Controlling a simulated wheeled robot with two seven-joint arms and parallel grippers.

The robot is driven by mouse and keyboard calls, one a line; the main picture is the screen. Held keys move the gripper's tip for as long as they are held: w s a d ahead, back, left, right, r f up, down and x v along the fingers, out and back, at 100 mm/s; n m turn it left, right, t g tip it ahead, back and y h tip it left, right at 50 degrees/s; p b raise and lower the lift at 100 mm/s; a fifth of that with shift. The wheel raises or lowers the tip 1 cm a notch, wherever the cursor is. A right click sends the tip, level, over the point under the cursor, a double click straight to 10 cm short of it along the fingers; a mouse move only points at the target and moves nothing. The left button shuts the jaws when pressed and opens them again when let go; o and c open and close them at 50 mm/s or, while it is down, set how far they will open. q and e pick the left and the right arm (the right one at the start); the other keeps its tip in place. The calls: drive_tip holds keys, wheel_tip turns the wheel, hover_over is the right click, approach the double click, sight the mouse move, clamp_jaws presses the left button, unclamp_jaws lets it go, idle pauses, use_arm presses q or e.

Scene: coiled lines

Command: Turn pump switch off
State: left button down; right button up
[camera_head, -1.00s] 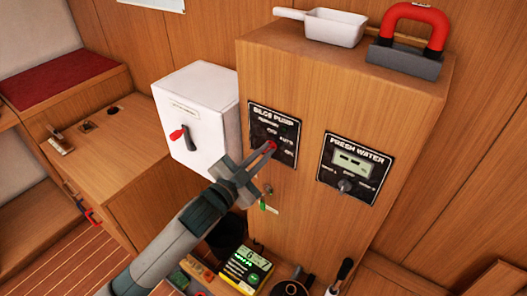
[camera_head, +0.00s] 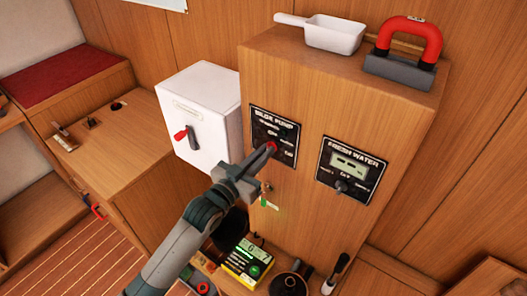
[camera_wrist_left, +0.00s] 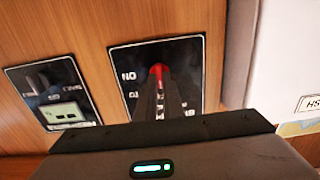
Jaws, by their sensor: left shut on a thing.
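The black BILGE PUMP panel (camera_head: 275,134) is on the front of the wooden cabinet. Its red switch (camera_head: 271,146) is at the panel's lower middle. My left gripper (camera_head: 267,151) reaches it from below and is shut on the switch. In the left wrist view the panel (camera_wrist_left: 190,62) appears upside down. The red of the switch (camera_wrist_left: 158,70) shows at the tips of my dark fingers (camera_wrist_left: 157,88). The fingers hide most of the switch and some lettering, so I cannot read its setting. My right gripper is not in view.
A FRESH WATER panel (camera_head: 350,170) with a knob is to the right. A white box (camera_head: 203,112) with a red handle is close on the left. A key with a green tag (camera_head: 268,204) hangs below. A yellow-black meter (camera_head: 247,262) stands lower down.

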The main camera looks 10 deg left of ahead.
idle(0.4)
use_arm(q)
drive_tip(key=c, duration=1.9)
unclamp_jaws()
drive_tip(key=shift+o, duration=0.2)
drive_tip(key=shift+s+f, duration=0.1)
drive_tip(key=b+v, duration=0.5)
drive_tip(key=v, duration=1.2)
drive_tip(key=shift+s+a, duration=0.1)
